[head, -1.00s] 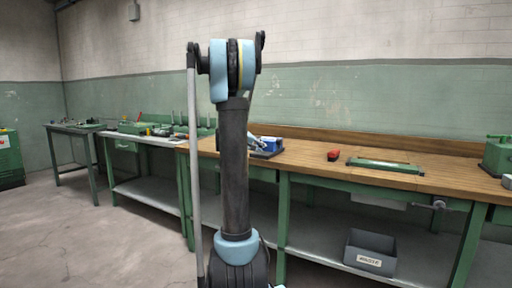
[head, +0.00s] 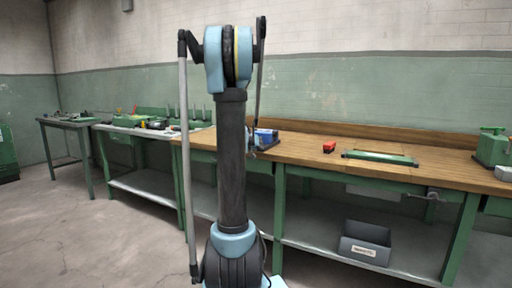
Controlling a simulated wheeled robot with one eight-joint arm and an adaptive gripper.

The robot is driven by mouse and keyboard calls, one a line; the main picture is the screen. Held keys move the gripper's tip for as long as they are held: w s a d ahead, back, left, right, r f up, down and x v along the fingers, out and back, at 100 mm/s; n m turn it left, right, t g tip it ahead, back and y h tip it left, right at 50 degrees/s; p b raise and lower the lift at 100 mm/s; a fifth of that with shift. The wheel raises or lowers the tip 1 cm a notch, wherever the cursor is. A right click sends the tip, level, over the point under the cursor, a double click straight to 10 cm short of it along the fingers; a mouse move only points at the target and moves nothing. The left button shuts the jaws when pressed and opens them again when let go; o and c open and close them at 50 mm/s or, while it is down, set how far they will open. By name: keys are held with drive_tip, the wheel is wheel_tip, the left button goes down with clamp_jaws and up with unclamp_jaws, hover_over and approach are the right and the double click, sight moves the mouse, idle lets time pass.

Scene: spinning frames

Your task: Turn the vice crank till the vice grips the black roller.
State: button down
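A small blue device (head: 267,136), which looks like the vice, stands on the wooden bench just right of my upright arm. Its left side is hidden by my arm, and I cannot make out its crank or a black roller. My gripper (head: 252,147) seems to be the small dark end beside the blue device, at the bench's front edge. It is partly hidden behind my arm column and too small to show its fingers or whether it touches anything. A metal crank-like handle (head: 432,196) also sticks out under the bench front at the right.
The wooden bench (head: 310,157) carries a red object (head: 329,147), a long green bar (head: 380,158) and a green machine (head: 493,147) at the right. A grey bin (head: 365,245) sits on the lower shelf. Cluttered benches stand at left. The floor at left is clear.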

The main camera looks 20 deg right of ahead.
drive_tip(key=shift+a+f, duration=0.1)
drive_tip(key=shift+a, duration=0.15)
idle(0.3)
drive_tip(key=c, duration=1.4)
unclamp_jaws()
drive_tip(key=shift+w, duration=0.1)
drive_tip(key=shift+c, duration=0.2)
drive_tip(key=shift+d, duration=0.1)
drive_tip(key=v, duration=1.2)
drive_tip(key=shift+f, duration=0.1)
